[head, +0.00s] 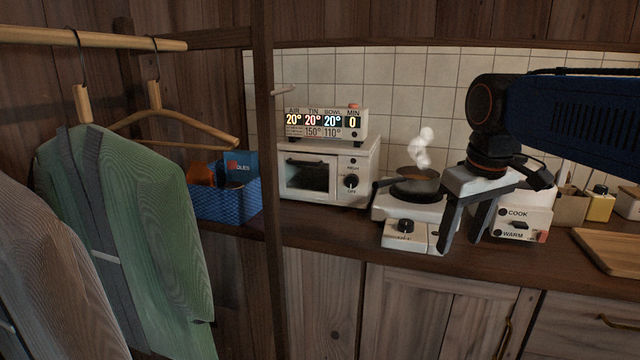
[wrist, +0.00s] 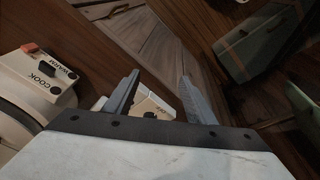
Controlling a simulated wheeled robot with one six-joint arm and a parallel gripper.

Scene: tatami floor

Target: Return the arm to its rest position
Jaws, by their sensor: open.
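My gripper (head: 462,238) hangs from the blue arm (head: 575,112) at the right of the head view, in front of the counter. Its two dark fingers point down and stand apart, with nothing between them. They overlap the gap between the small stove and the rice cooker in that view. In the wrist view the fingers (wrist: 158,100) are spread and empty, with the wooden cabinet fronts beyond them.
A steaming pan (head: 416,186) sits on the stove (head: 402,212). A rice cooker (head: 524,222) with COOK and WARM labels stands right of it. A toaster oven (head: 352,165), a blue basket (head: 228,203) and a cutting board (head: 612,250) are on the counter (head: 330,228). Hanging robes (head: 150,220) fill the left.

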